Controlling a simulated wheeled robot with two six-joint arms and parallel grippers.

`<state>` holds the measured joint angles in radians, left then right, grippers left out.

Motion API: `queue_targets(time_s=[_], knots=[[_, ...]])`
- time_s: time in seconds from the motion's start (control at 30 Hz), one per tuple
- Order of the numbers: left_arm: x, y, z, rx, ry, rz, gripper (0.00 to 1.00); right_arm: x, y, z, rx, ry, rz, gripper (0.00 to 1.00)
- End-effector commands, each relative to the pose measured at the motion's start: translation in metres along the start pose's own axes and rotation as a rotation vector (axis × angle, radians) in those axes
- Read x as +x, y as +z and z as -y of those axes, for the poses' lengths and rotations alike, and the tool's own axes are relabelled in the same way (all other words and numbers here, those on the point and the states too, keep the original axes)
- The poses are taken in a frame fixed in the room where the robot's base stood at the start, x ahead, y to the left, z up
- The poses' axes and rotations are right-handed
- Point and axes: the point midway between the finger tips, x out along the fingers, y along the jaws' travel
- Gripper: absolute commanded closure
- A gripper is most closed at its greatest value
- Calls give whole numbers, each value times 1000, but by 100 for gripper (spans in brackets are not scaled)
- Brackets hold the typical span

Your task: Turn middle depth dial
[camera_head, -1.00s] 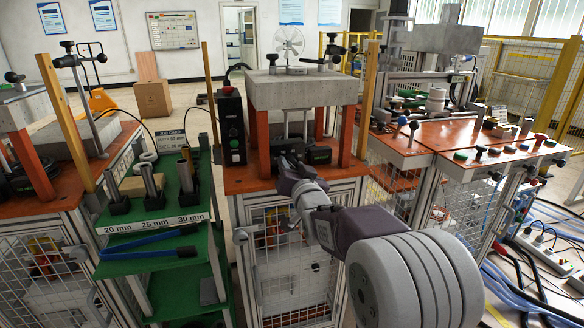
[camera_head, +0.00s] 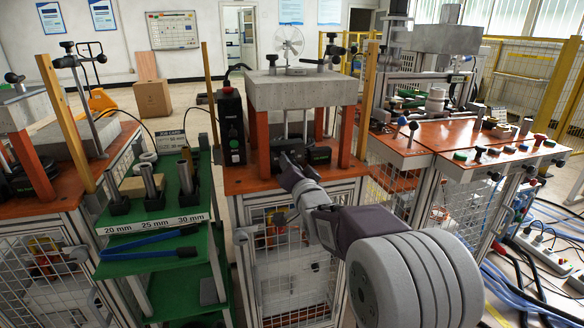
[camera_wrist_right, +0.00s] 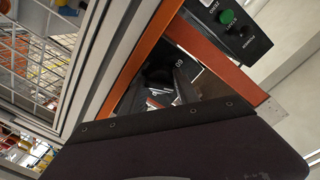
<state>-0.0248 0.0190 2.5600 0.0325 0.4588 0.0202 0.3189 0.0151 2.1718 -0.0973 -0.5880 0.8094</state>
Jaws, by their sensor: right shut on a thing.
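The middle depth dial (camera_wrist_right: 159,77) appears in the right wrist view as a dark round knob, beside a small pale number marking. My right gripper (camera_wrist_right: 160,92) has its fingers around it and is shut on it; the contact itself is dark and partly hidden. In the head view my right gripper (camera_head: 289,162) reaches in low between the orange legs of the middle station (camera_head: 263,186), under its grey block. There the gripper covers the dial. My left gripper is in neither current view.
A black block with a green display (camera_head: 318,155) sits right of the gripper. A control box with a green button (camera_head: 232,128) stands left. Orange legs (camera_head: 346,137) flank the space closely. A green rack (camera_head: 165,205) holds metal cylinders and a blue-handled tool (camera_head: 150,243).

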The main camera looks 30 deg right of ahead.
Motion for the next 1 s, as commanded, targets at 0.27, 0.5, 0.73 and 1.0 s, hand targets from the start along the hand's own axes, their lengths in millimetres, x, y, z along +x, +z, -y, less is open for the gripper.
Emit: queue_targets(time_s=[0.27,0.5,0.73,1.0], knots=[[0,0,0,0,0,0,26,0,0,1,-1,-2,-1,43],[0,0,0,0,0,0,26,0,1,-1,0,2,2,43],[1,0,0,0,0,0,26,0,2,-2,-42,4,2,43],[2,0,0,0,0,0,26,0,2,0,-479,3,-16,43]])
